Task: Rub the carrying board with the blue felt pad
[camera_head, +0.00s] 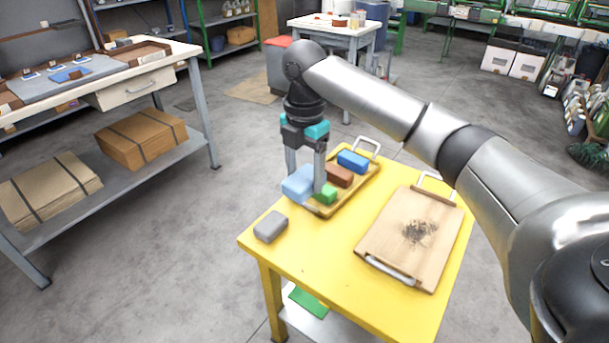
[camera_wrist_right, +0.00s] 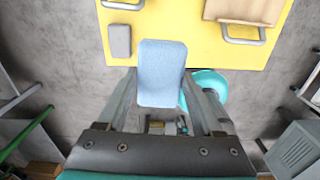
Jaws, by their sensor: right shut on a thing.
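A light blue pad (camera_head: 298,184) is between the fingers of my right gripper (camera_head: 306,178), which is shut on it. The pad also shows in the right wrist view (camera_wrist_right: 161,72), between the fingers and overlapping the table's edge. In the head view it overlaps the tray's near left side; I cannot tell how high above the tray it is. The carrying board (camera_head: 390,235) lies on the right of the yellow table, tan with metal handles and a dark smudge (camera_head: 420,232) on top. My left gripper is not in view.
A wooden tray (camera_head: 347,203) holds a darker blue block (camera_head: 353,161), a brown block (camera_head: 339,175) and a green block (camera_head: 326,195). A grey block (camera_head: 270,227) lies on the yellow table (camera_head: 310,258) at left. The table's front middle is clear. A workbench (camera_head: 170,50) stands at left.

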